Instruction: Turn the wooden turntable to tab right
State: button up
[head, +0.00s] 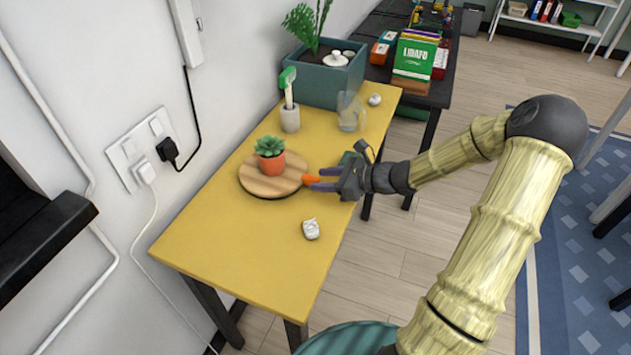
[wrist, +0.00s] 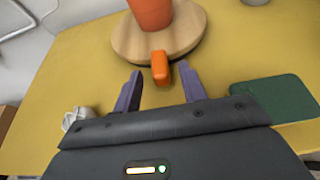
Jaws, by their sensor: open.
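The round wooden turntable (head: 256,184) lies on the yellow table and carries a small succulent in an orange pot (head: 271,164). Its orange tab (head: 311,179) sticks out on the right side in the head view. In the wrist view the turntable (wrist: 130,40) is at the top, with the orange tab (wrist: 160,68) pointing down toward me. My gripper (head: 318,179) is open beside the turntable. In the wrist view its two purple fingers (wrist: 160,84) stand to either side of the tab, with gaps visible; I cannot tell whether they touch it.
The yellow table (head: 220,250) has a crumpled white piece (head: 311,229) near my gripper. Behind stand a brush in a holder (head: 290,118), a clear glass (head: 349,112) and a blue-grey planter (head: 325,82). A green flat item (wrist: 275,98) lies right in the wrist view. The table's front is clear.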

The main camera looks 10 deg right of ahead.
jog(key=shift+x, duration=1.45)
jog(key=shift+r, duration=0.1)
grip_shut()
jog(key=shift+d, duration=0.15)
